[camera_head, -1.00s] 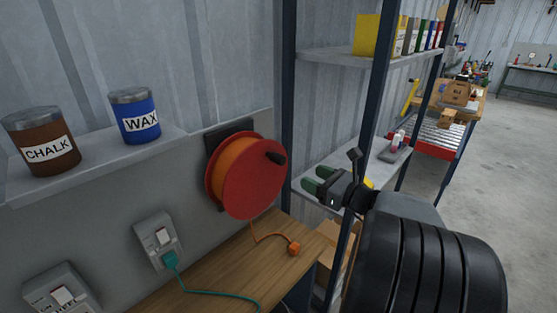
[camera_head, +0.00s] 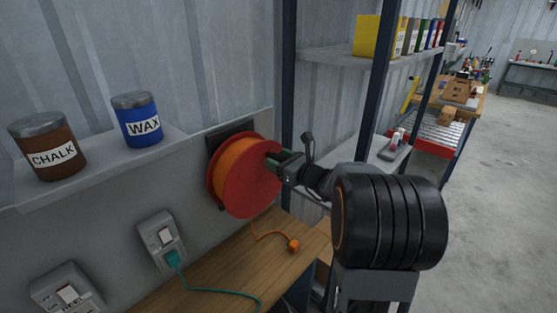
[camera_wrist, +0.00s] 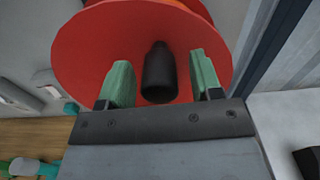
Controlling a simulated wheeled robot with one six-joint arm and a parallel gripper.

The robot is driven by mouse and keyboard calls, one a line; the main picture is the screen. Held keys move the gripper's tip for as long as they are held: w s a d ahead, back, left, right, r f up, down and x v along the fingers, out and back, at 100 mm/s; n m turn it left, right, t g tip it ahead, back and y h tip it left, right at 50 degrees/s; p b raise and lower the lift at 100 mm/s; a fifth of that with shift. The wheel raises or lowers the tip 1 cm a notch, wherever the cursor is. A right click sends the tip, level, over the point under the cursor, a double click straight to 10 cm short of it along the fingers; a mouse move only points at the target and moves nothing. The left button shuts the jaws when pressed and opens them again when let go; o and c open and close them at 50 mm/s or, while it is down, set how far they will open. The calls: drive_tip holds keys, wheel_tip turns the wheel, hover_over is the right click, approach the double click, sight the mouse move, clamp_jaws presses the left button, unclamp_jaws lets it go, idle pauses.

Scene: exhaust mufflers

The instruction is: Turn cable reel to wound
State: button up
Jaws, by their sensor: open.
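The cable reel (camera_head: 248,182) is a red disc with an orange drum, mounted on the grey wall panel above the wooden bench. Its orange cable hangs down to an orange plug (camera_head: 293,246) on the bench. In the wrist view the reel's red face (camera_wrist: 90,50) fills the top, with its black crank handle (camera_wrist: 159,75) sticking out toward me. My gripper (camera_wrist: 160,85) is open, with one green finger on each side of the handle and gaps showing. In the head view my gripper (camera_head: 279,160) is at the reel's upper right edge and hides the handle.
A chalk tin (camera_head: 48,146) and a wax tin (camera_head: 136,119) stand on a small wall shelf left of the reel. A socket with a green plug (camera_head: 172,258) is below it.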

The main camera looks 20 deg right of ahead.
clamp_jaws()
idle(0.7)
